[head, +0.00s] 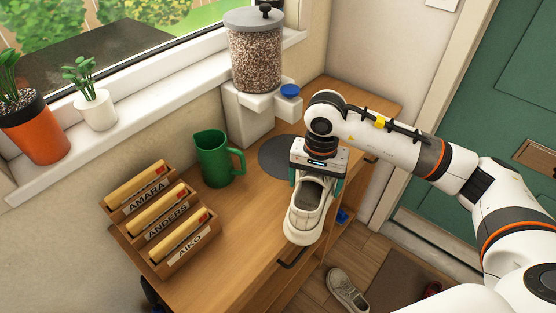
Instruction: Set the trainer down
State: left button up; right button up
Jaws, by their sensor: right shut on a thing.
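A white trainer (308,216) is at the front right part of the wooden cabinet top (222,253), toe toward the front edge. My right gripper (318,181) is shut on the trainer at its heel end, from above. I cannot tell whether the sole touches the wood or hangs a little above it. A second white trainer (346,291) lies on the floor at the bottom, below the cabinet's right side. My left gripper is not in view.
Name-labelled wooden letter holders (170,220) fill the left. Bare wood lies between them and the trainer. A green door (506,85) is at right.

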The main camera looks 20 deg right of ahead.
jog(key=w+a, duration=0.2)
jog(key=w, duration=0.1)
jog(key=w+a, duration=0.2)
jog(key=w, duration=0.2)
jog(key=w+a, duration=0.2)
jog(key=w, duration=0.1)
jog(key=shift+w+a+b, duration=0.2)
jog(key=shift+w+b, duration=0.1)
jog(key=shift+b, duration=0.1)
notch_tip(320, 180, down, 3)
jog(key=shift+b, duration=0.75)
jog(key=shift+f, duration=0.35)
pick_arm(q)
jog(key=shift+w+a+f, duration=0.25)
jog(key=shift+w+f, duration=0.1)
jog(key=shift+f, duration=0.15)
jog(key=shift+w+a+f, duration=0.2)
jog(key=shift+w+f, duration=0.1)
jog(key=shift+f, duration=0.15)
pick_arm(e)
jog(key=shift+r, duration=0.1)
jog(key=shift+f, duration=0.2)
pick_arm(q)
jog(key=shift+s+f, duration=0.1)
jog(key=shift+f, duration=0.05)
pick_arm(e)
jog(key=o, duration=1.2)
jog(key=shift+r, duration=0.1)
